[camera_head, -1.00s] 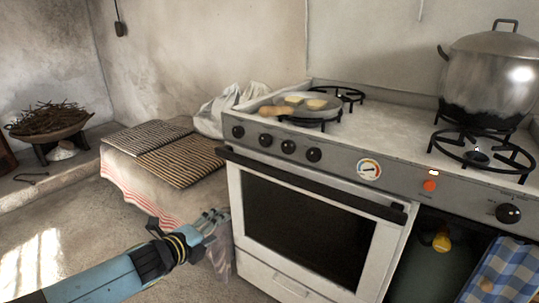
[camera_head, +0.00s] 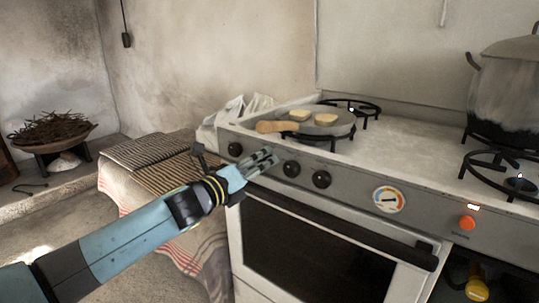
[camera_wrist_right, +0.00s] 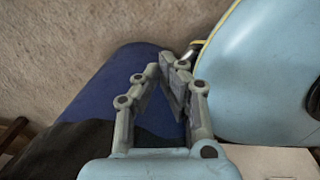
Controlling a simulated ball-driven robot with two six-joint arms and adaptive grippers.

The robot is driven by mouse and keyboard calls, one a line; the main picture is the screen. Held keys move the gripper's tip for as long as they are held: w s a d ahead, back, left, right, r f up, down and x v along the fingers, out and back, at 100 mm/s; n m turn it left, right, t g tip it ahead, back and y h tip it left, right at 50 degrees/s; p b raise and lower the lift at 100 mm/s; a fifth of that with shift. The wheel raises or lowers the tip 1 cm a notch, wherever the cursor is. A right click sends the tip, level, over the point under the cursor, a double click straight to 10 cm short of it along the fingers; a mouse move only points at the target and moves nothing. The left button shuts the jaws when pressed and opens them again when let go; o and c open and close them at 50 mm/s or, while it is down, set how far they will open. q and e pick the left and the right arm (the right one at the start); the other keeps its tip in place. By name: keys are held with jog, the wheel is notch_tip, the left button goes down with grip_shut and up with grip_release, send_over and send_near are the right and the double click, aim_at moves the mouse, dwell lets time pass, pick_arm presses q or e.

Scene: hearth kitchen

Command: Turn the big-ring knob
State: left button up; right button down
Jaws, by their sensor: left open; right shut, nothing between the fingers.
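The stove front (camera_head: 350,193) carries a row of black knobs. The leftmost knob (camera_head: 235,149) and two further right, one (camera_head: 291,169) and another (camera_head: 321,179), show clearly. The second knob from the left is hidden behind my left gripper (camera_head: 266,161). I cannot tell from markings which knob is the big-ring one. My left gripper is open, its fingers pointing at the panel over that hidden knob; contact cannot be told. My right gripper (camera_wrist_right: 162,85) shows in the right wrist view, shut and empty, away from the stove.
A large pot (camera_head: 508,95) stands at right. A black oven handle (camera_head: 350,228) runs below the knobs. Racks (camera_head: 150,149) lie on a cloth-covered ledge at left.

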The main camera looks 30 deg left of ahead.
pick_arm(q)
jog(key=shift+w, duration=0.45)
jog(key=shift+s+d+r, duration=0.1)
jog(key=shift+s, duration=0.05)
jog(key=shift+c, duration=1)
jog(key=c, duration=0.9)
jog(key=shift+c, duration=0.2)
pick_arm(e)
jog(key=shift+w+a, duration=0.15)
jog(key=shift+w, duration=0.15)
